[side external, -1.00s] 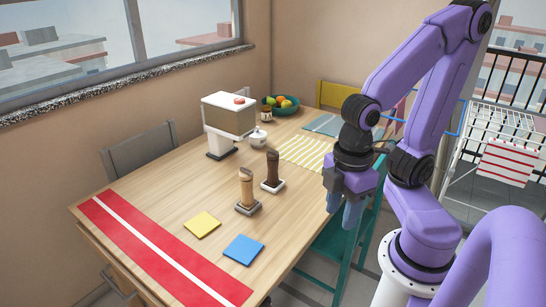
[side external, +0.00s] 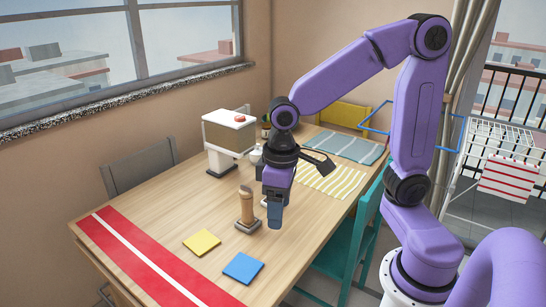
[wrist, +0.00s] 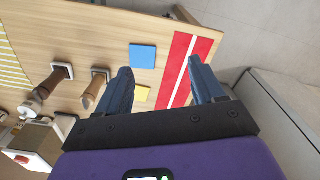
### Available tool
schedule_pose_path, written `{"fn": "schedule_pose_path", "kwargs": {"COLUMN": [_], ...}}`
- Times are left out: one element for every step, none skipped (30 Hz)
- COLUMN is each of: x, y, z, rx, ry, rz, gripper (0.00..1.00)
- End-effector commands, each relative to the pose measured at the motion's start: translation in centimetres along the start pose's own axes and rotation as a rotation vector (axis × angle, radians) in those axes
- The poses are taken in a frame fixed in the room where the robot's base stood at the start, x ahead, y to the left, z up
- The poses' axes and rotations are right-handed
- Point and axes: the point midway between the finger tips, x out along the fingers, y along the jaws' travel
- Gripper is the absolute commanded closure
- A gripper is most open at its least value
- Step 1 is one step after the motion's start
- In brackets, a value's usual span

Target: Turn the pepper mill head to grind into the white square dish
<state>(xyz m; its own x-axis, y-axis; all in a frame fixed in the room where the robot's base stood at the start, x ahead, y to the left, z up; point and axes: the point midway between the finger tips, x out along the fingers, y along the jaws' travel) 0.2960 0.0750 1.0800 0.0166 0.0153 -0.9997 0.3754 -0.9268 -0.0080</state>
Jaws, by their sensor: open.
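Two pepper mills stand on the table. The light wooden mill (side external: 246,206) stands upright on a grey square dish (side external: 252,228); it also shows in the wrist view (wrist: 95,90). The dark brown mill is hidden behind my gripper in the side view, but shows in the wrist view (wrist: 46,88) on the white square dish (wrist: 68,68). My gripper (side external: 274,222) points down over the table, in front of the dark mill in the side view and to the right of the light one. In the wrist view its blue fingers (wrist: 158,66) are apart with nothing between them.
A yellow square (side external: 201,242) and a blue square (side external: 243,268) lie near the front, beside a red runner (side external: 150,262) with a white stripe. A white-topped dispenser (side external: 229,133) stands behind the mills. A yellow striped mat (side external: 335,180) lies at the right.

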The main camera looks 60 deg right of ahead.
Motion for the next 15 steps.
{"fn": "schedule_pose_path", "kwargs": {"x": [0.3, 0.4, 0.6, 0.7, 0.9, 1.2, 1.4, 1.6, 1.9, 2.2, 2.5, 2.9, 3.2, 3.6, 4.1], "y": [1.2, 1.9, 3.0, 3.9, 4.8, 6.0, 7.1, 8.1, 9.7, 10.8, 12.1, 13.8, 15.1, 16.4, 18.3], "z": [-2.0, -3.0, -4.3, -5.3, -6.2, -7.4, -8.3, -9.1, -10.1, -10.8, -11.4, -12.2, -12.7, -13.2, -13.7], "rx": [0.106, 0.165, 0.245, 0.305, 0.365, 0.444, 0.504, 0.564, 0.644, 0.704, 0.763, 0.843, 0.903, 0.963, 1.042], "ry": [-0.004, -0.005, -0.005, -0.006, -0.006, -0.007, -0.007, -0.007, -0.007, -0.007, -0.007, -0.008, -0.007, -0.008, -0.008], "rz": [0.003, 0.004, 0.005, 0.006, 0.007, 0.008, 0.009, 0.010, 0.011, 0.012, 0.013, 0.014, 0.014, 0.015, 0.016], "gripper": [0.32, 0.32, 0.32, 0.32, 0.32, 0.32, 0.32, 0.32, 0.32, 0.32, 0.32, 0.32, 0.32, 0.32, 0.32]}}
